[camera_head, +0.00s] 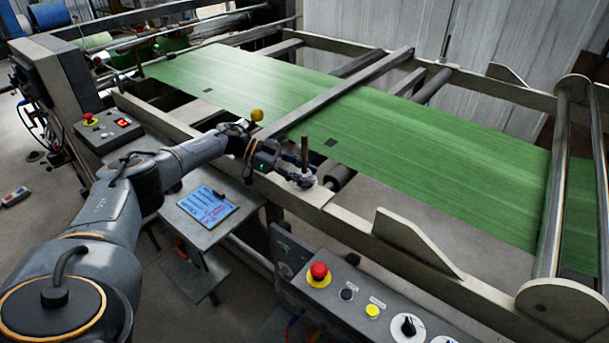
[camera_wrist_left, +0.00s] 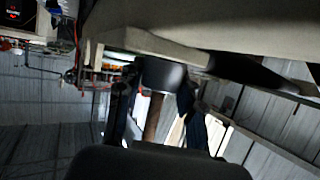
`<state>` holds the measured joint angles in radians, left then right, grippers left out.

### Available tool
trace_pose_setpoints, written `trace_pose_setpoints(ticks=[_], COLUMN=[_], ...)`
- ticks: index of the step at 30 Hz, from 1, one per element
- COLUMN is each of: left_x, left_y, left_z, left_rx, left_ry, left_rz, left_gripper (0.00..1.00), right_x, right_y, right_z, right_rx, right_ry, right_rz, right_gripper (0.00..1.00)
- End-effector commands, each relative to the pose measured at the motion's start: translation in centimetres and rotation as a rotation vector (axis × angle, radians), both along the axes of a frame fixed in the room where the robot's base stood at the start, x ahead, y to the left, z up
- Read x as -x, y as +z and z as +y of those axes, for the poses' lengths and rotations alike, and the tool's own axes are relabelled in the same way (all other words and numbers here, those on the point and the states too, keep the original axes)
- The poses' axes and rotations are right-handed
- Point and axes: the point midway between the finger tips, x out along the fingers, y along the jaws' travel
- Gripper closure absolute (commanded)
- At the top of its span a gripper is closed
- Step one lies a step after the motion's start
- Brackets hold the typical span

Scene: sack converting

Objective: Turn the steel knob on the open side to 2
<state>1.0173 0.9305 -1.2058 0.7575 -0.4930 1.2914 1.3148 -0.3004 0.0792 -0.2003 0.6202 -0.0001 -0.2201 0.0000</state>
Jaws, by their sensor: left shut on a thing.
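The steel knob (camera_head: 304,181) sits on the near rail of the frame, at the foot of an upright brownish rod (camera_head: 304,150). My left gripper (camera_head: 292,172) reaches it from the left and is shut on it; the fingers hide part of it. In the left wrist view the knob (camera_wrist_left: 163,76) shows as a dark round body between the fingers (camera_wrist_left: 158,115), with the rod below it in the picture. No scale number on the knob can be read. My right gripper is not in view.
Green woven web (camera_head: 400,150) runs across the frame behind the knob. A control panel (camera_head: 330,296) with a red button and a black dial (camera_head: 408,326) stands at the front. A small stand with a blue sheet (camera_head: 207,207) is under my left arm.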

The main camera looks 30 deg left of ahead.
Motion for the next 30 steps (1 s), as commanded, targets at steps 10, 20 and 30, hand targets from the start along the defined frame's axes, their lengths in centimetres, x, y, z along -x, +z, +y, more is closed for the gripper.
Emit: trace_pose_setpoints(ticks=[10,20,30], left_x=[0.0,0.2,2.4], left_y=[-0.1,0.2,2.7], left_z=[0.0,0.5,6.2], left_rx=[-0.001,0.0,0.0], left_ry=[0.001,0.002,0.006], left_rz=[0.001,0.0,-0.001], left_gripper=[0.4,0.4,0.4], right_x=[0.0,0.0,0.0], right_y=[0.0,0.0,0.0], right_z=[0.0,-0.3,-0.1], right_rx=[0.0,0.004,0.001], right_ry=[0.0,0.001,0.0], right_rz=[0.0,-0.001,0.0], right_gripper=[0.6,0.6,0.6])
